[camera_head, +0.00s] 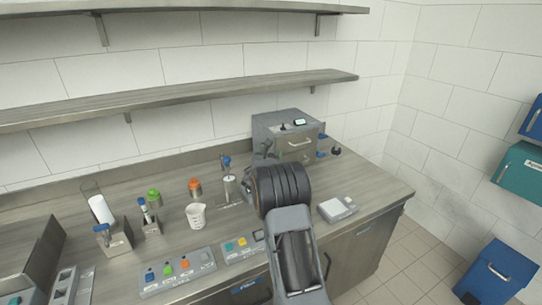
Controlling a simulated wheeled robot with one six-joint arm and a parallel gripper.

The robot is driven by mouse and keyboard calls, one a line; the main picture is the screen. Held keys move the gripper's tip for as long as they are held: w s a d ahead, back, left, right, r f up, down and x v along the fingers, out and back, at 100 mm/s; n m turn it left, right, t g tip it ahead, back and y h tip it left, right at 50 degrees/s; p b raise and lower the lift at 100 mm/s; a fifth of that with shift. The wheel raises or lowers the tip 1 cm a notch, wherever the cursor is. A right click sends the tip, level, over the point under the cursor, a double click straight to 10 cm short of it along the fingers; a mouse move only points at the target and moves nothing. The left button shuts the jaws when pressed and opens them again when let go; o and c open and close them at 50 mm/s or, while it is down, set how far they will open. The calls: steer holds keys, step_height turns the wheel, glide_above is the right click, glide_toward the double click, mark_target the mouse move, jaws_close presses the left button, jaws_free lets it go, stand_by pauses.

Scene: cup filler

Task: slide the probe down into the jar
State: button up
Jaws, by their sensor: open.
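A slim stand with a blue top (227,162) is at the middle of the bench, probably the probe's holder; the probe itself is too small to make out for sure. A small grey cylindrical vessel (230,187) stands just below the blue top and may be the jar. My gripper (264,154) is open, to the right of the stand and apart from it in the picture. My dark wrist hides most of it, and its fingertips are hard to make out. Nothing shows held in it.
A white beaker (196,217), an orange-topped jar (195,189) and a green-topped jar (154,199) stand left of the stand. A grey drawer box (290,137) is behind my arm. Button panels (180,271) line the front edge. A white scale (337,209) sits right.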

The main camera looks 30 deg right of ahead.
jaws_close()
step_height(320, 180, down, 7)
steer(key=b, duration=0.8)
steer(key=shift+f+b, duration=0.15)
steer(key=shift+b, duration=0.25)
jaws_free()
steer(key=b+v, duration=0.2)
steer(key=v, duration=1.1)
steer(key=shift+s+a, duration=0.25)
steer(key=shift+a, duration=0.05)
